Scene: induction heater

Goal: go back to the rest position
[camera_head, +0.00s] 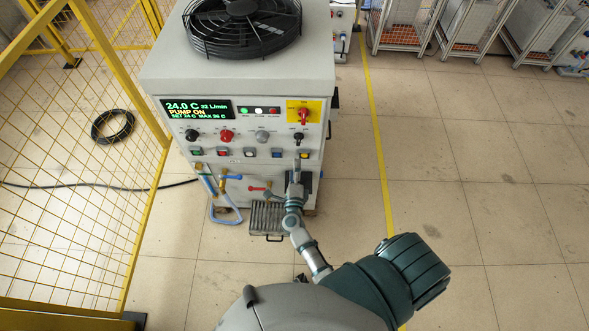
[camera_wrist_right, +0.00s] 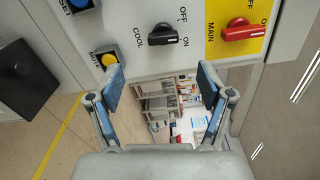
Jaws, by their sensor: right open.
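My right gripper (camera_head: 298,165) is in front of the lower right of the chiller cabinet's control panel (camera_head: 240,138), just below the black COOL switch (camera_head: 298,137). In the right wrist view its two fingers (camera_wrist_right: 160,80) are spread apart with nothing between them. The COOL switch (camera_wrist_right: 165,35) and the red MAIN switch (camera_wrist_right: 242,30) on its yellow plate lie beyond the fingertips. I cannot tell whether a fingertip touches the panel. The display (camera_head: 197,109) reads 24.0 C and PUMP ON. My left gripper is not in view.
A black fan (camera_head: 242,25) tops the cabinet. Blue hoses and valves (camera_head: 225,190) sit low at its front, near a grey grille (camera_head: 266,218). A yellow mesh fence (camera_head: 75,150) stands at the left. Open floor (camera_head: 480,160) lies at the right; wire carts (camera_head: 470,25) stand behind.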

